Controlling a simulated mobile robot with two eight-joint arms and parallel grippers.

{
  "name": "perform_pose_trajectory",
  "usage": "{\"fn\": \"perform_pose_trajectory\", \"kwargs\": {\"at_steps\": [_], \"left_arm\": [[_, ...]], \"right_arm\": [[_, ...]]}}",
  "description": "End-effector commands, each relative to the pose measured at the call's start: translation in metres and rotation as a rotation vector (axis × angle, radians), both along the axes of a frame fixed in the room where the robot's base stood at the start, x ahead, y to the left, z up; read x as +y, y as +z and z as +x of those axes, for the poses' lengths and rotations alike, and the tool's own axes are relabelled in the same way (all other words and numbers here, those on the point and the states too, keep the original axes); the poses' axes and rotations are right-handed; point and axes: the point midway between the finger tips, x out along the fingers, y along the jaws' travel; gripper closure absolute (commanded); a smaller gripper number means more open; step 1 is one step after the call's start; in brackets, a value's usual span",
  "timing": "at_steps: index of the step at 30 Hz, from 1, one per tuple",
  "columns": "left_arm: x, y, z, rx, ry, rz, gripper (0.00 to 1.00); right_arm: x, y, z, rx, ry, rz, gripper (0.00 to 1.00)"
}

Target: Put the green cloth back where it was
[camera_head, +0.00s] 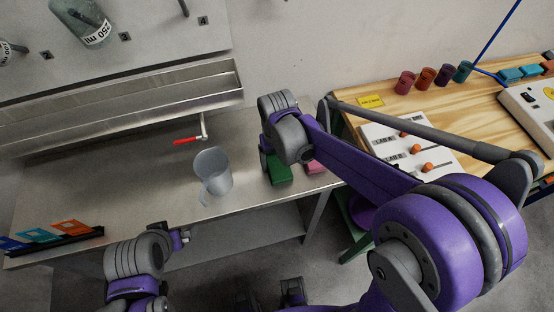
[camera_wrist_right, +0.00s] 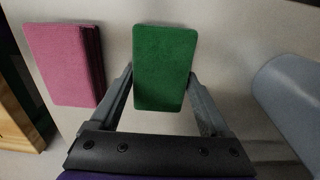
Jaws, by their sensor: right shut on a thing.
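The green cloth (camera_head: 279,169) is a small folded block at the right end of the metal table, partly hidden by my right arm in the head view. In the right wrist view the green cloth (camera_wrist_right: 166,66) sits upright in the picture between the fingers of my right gripper (camera_wrist_right: 163,88), which is shut on it. Whether it touches the table or hangs just above it, I cannot tell. A stack of pink cloths (camera_wrist_right: 66,62) lies beside it; the pink stack (camera_head: 315,167) also shows in the head view. My left gripper (camera_head: 181,239) is low at the table's front edge; its fingers are unclear.
A grey pitcher (camera_head: 213,172) stands left of the green cloth. A red-handled tap (camera_head: 187,141) is behind it. A rack with coloured cards (camera_head: 50,235) is at the far left. A wooden table (camera_head: 385,112) with switches and coloured cups is to the right.

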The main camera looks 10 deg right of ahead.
Motion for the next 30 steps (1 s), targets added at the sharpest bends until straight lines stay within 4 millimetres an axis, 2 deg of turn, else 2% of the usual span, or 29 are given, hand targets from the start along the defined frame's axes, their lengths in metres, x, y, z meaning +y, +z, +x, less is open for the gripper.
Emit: {"fn": "perform_pose_trajectory", "kwargs": {"at_steps": [1, 4, 14, 17, 24, 30], "left_arm": [[0.000, -0.002, -0.001, 0.001, 0.000, 0.000, 0.00], [0.000, -0.001, 0.000, 0.001, 0.000, 0.000, 0.00], [0.000, 0.003, 0.001, -0.002, 0.000, 0.000, 0.00], [0.000, 0.004, 0.001, -0.002, 0.000, 0.000, 0.00], [0.000, 0.011, 0.003, -0.006, 0.000, 0.000, 0.00], [0.000, 0.014, 0.004, -0.008, 0.000, 0.000, 0.00]], "right_arm": [[0.000, -0.002, 0.000, 0.000, 0.000, 0.000, 0.16], [0.000, -0.001, 0.000, 0.000, 0.000, 0.000, 0.00], [0.000, 0.006, 0.000, 0.000, 0.000, 0.000, 0.00], [0.000, 0.019, 0.000, 0.000, 0.000, 0.000, 0.00], [0.000, 0.072, 0.000, 0.000, 0.000, 0.000, 0.00], [0.000, 0.107, 0.000, 0.000, 0.000, 0.000, 0.00]]}}
